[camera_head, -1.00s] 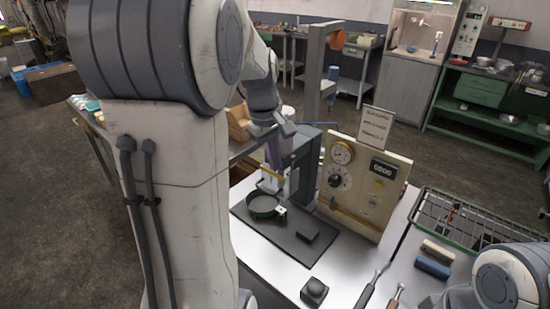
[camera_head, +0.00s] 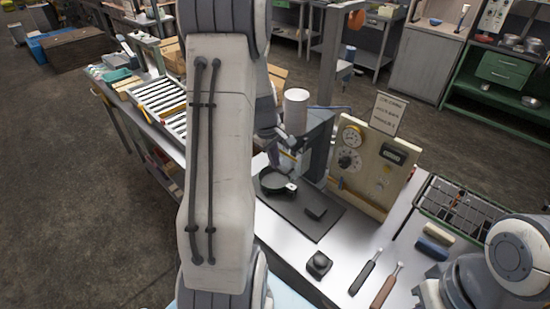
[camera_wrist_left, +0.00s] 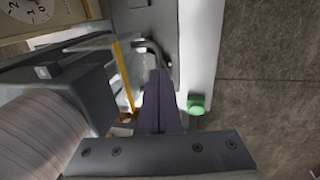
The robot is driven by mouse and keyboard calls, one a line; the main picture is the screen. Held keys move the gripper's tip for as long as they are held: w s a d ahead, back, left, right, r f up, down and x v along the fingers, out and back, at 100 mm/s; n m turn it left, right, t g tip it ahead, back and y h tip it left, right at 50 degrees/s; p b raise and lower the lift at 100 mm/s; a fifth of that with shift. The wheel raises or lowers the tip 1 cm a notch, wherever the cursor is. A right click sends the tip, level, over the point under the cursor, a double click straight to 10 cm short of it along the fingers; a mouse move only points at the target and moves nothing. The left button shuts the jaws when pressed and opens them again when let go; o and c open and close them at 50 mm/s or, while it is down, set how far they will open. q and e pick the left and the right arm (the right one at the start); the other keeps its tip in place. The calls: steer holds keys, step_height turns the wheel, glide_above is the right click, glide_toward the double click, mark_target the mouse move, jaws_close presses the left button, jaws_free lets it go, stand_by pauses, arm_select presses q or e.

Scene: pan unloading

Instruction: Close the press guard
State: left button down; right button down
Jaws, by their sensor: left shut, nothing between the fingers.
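The grey press (camera_head: 319,150) stands behind the dark mat, beside the cream control panel (camera_head: 372,165). My left gripper (camera_head: 273,157) is at the press's left side, partly hidden by my own arm. In the left wrist view its dark purple fingers (camera_wrist_left: 160,100) are shut together and empty. Just beyond their tips is a dark bent handle (camera_wrist_left: 152,48). The clear guard with a yellow edge strip (camera_wrist_left: 123,75) is left of the fingers. I cannot tell whether the fingertips touch the handle. My right gripper is out of view; only my right arm shows at lower right.
A dark pan (camera_head: 277,181) sits on the black mat (camera_head: 318,232) in front of the press. A black knob block (camera_head: 319,264) and two handled tools (camera_head: 365,277) lie nearer. A wire rack (camera_head: 465,207) is at right. A roller conveyor (camera_head: 160,105) lies left.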

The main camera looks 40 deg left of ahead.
arm_select(q)
steer(key=shift+w+f, duration=0.15)
steer(key=shift+f, duration=0.45)
steer(key=shift+f, duration=0.15)
step_height(320, 180, down, 10)
steer(key=b, duration=0.7)
steer(key=shift+s+f+b, duration=0.15)
steer(key=shift+s+b, duration=0.05)
steer(key=shift+b, duration=0.15)
steer(key=shift+d, duration=0.15)
